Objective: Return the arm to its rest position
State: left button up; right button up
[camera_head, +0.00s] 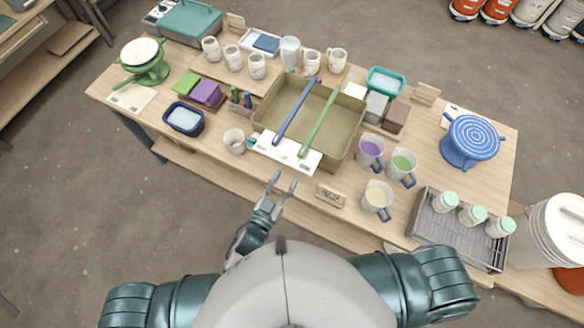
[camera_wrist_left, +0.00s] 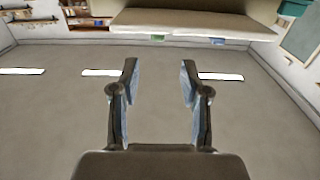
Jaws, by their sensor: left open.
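My left gripper (camera_head: 282,184) is open and empty in the head view, in front of the table's near edge and below the tray. In the left wrist view the left gripper (camera_wrist_left: 158,85) shows its two fingers wide apart with nothing between them, over bare floor. The wooden table (camera_head: 215,153) stands ahead of me, and its underside and edge show at the top of the left wrist view (camera_wrist_left: 190,22). My right gripper does not show in either view.
A tan tray (camera_head: 345,125) with a blue stick (camera_head: 297,112) and a green stick (camera_head: 320,122) across it sits mid-table. Cups, including a purple-filled one (camera_head: 370,150), and a grey rack (camera_head: 455,240) are at right. Floor (camera_head: 120,220) at left is clear.

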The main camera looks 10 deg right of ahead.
pick_arm(q)
jog(key=shift+s+a, duration=0.1)
jog(key=shift+s, duration=0.05)
jog(key=shift+d, duration=0.2)
jog(key=shift+f, duration=0.1)
jog(key=s+a+f+n+g+y, duration=0.15)
jog(key=a+f, duration=0.25)
jog(key=f, duration=0.8)
jog(key=s+a+f+g+y+b, duration=0.1)
jog(key=a+f+g+y, duration=0.3)
jog(key=f, duration=0.8)
jog(key=s+a+f+g+y, duration=0.15)
jog(key=a+f, duration=0.35)
jog(key=f, duration=0.8)
jog(key=s+a+f+n+g+y, duration=0.1)
jog(key=s+a+f, duration=0.3)
jog(key=s, duration=0.5)
jog(key=s+a+f+n+g+y, duration=0.1)
jog(key=s+a+f+g, duration=0.2)
jog(key=s+a+f, duration=0.2)
jog(key=s+a+f+n+g+y, duration=0.1)
jog(key=s+a+f+g, duration=0.2)
jog(key=s+f, duration=0.6)
jog(key=s+a, duration=0.1)
jog(key=s, duration=0.3)
jog(key=shift+s+a+f+b, duration=0.15)
jog(key=shift+a+f+b, duration=0.15)
jog(key=shift+a+b, duration=0.05)
